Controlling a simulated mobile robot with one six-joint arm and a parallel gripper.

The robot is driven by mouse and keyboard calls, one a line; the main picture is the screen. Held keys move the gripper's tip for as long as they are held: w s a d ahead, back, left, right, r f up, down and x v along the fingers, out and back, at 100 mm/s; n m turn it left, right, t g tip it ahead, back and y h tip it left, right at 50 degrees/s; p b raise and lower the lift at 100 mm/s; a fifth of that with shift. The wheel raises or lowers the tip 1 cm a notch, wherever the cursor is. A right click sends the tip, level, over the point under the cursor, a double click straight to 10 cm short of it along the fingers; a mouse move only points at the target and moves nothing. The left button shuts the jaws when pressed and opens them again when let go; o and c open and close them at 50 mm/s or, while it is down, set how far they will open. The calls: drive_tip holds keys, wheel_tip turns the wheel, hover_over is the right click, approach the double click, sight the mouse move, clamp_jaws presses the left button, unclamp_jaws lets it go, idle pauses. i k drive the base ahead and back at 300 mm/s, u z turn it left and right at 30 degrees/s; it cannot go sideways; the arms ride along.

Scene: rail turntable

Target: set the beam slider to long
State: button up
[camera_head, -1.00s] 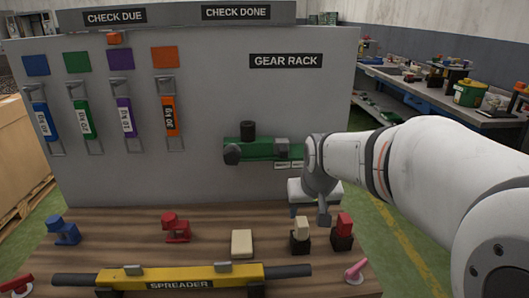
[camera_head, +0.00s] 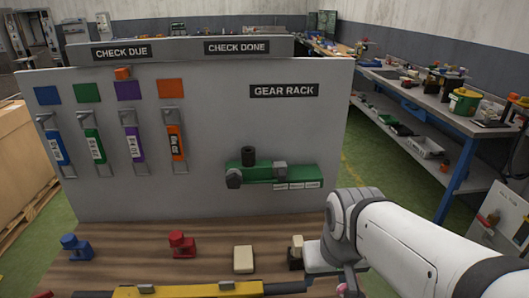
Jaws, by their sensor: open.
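A green beam (camera_head: 262,179) is mounted low on the grey panel under the GEAR RACK sign. A grey block (camera_head: 280,171) sits on it, above the left part of a row of small pale labels (camera_head: 297,185) too small to read. I cannot tell which of these is the beam slider. My gripper (camera_head: 346,284) is open, low at the bottom edge, right of and below the green beam, partly cut off.
On the wooden bench stand a blue block (camera_head: 75,246), a red block (camera_head: 182,244), a cream block (camera_head: 243,259) and a cream-topped dark piece (camera_head: 296,250) close to my wrist. Coloured tags (camera_head: 175,142) hang on the panel. The space before the green beam is clear.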

sight(279, 169)
drive_tip(key=z, duration=1.3)
drive_tip(key=k, duration=1.4)
drive_tip(key=u, duration=1.25)
drive_tip(key=i, duration=1)
